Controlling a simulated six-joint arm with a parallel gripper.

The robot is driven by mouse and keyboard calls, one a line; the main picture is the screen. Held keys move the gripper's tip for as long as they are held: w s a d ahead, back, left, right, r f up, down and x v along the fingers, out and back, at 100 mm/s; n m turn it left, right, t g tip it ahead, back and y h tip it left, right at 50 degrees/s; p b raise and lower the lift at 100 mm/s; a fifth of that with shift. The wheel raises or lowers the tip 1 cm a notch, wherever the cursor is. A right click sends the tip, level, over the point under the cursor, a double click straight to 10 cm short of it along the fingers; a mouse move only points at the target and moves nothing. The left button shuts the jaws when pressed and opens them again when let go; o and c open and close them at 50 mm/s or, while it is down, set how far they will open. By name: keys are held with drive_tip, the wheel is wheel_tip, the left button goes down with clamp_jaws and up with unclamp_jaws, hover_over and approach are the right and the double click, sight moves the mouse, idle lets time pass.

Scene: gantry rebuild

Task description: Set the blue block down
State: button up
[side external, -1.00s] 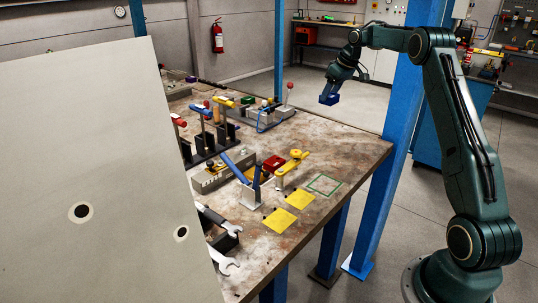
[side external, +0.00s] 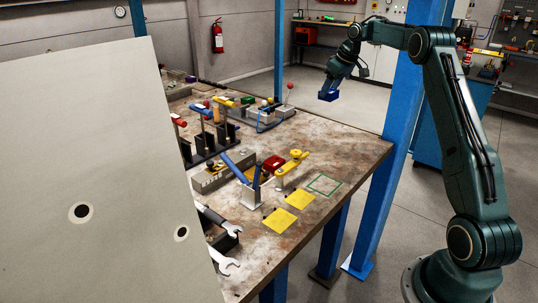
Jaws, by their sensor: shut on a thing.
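The blue block (side external: 328,96) is small and dark blue. It hangs in the air beyond the far right edge of the table in the picture, with no surface close under it. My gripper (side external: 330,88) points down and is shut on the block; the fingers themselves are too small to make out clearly. The worktable (side external: 345,150) has a worn brown top. A green square outline (side external: 324,184) is marked on it near its right corner, and nothing lies inside the outline.
Two yellow squares (side external: 280,219) lie near the table's front edge. A blue post (side external: 385,170) rises at the right corner. A pale panel (side external: 100,170) hides the left side.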

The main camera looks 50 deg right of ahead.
drive_tip(key=w+a+r, duration=0.1)
drive_tip(key=a+r, duration=0.1)
drive_tip(key=a, duration=2.2)
drive_tip(key=s+a+f, duration=0.1)
drive_tip(key=s+a, duration=1.1)
drive_tip(key=a, duration=0.3)
drive_tip(key=shift+a+f, duration=0.3)
drive_tip(key=shift+f, duration=0.05)
drive_tip(key=shift+s+f, duration=0.1)
drive_tip(key=shift+f, duration=0.05)
wheel_tip(320, 180, down, 16)
drive_tip(key=shift+r, duration=0.1)
drive_tip(key=shift+f, duration=1.95)
